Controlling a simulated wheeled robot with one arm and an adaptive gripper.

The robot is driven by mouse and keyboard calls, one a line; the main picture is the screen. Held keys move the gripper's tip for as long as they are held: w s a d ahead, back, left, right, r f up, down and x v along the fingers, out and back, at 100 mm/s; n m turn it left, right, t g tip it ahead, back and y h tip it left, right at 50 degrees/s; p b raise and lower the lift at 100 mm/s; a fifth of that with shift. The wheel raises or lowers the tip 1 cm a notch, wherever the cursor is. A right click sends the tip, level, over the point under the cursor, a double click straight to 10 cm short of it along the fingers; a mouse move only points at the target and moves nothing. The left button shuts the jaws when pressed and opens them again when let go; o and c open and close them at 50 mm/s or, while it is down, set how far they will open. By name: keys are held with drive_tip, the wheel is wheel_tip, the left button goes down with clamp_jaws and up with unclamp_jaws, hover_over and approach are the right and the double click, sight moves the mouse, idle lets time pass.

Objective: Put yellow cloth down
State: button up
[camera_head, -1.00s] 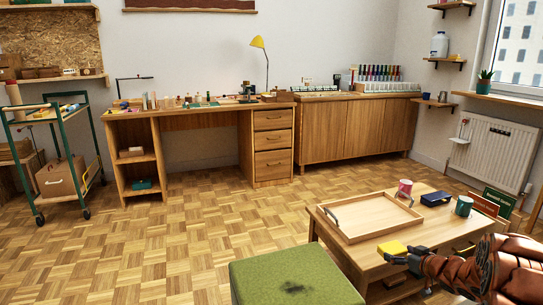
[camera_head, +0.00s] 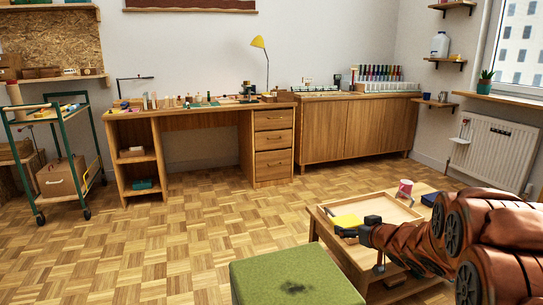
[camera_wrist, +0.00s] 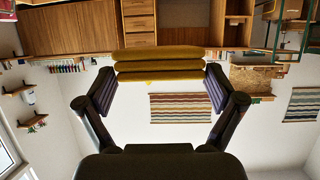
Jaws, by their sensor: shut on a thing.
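The yellow cloth (camera_head: 347,221) is a folded stack. It also shows in the wrist view (camera_wrist: 160,64), where its layers lie between my two fingers. My gripper (camera_head: 352,232) is shut on the cloth and holds it at the left side of the wooden tray (camera_head: 384,203), in the head view. I cannot tell how high the cloth is above the tray or table. The tray stands on the low wooden table (camera_head: 325,239). My arm hides the right part of the tray and much of the table.
A pink-and-white mug (camera_head: 405,188) stands behind the tray, and a dark blue thing (camera_head: 429,199) is partly hidden by my arm. A green stool (camera_head: 290,278) is close to the table's front left. The parquet floor (camera_head: 200,225) to the left is clear.

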drive_tip(key=s+a+r, duration=0.4)
drive_tip(key=a, duration=0.2)
wheel_tip(320, 180, up, 35)
drive_tip(key=p, duration=3.5)
drive_tip(key=shift+d+p, duration=0.3)
drive_tip(key=shift+p, duration=0.05)
